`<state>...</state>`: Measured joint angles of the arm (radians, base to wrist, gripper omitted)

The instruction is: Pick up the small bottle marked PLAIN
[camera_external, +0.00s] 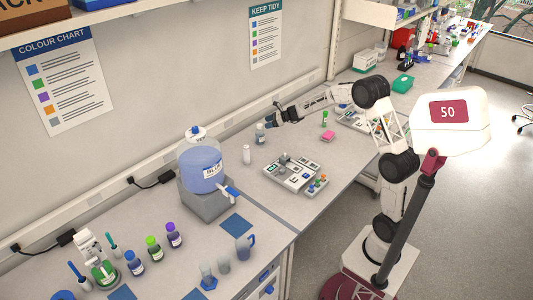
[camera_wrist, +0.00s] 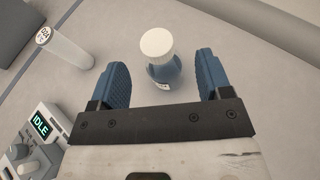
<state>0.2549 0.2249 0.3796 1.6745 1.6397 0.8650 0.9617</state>
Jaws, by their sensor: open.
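A small bottle with a white cap and a blue-grey body (camera_wrist: 163,70) stands between my fingertips in the wrist view. It also shows in the external view (camera_external: 260,134) on the bench near the wall. Part of its label shows, but I cannot read the writing, so I cannot tell if it says PLAIN. My gripper (camera_wrist: 162,80) is open, with one blue finger on each side of the bottle and gaps visible on both sides. In the external view my gripper (camera_external: 270,121) is beside the bottle's upper part.
A white cylinder (camera_wrist: 65,48) stands left of the bottle, also visible in the external view (camera_external: 247,154). A blue tank (camera_external: 201,165) and several small bottles, one purple-capped (camera_external: 173,236), stand further left along the bench.

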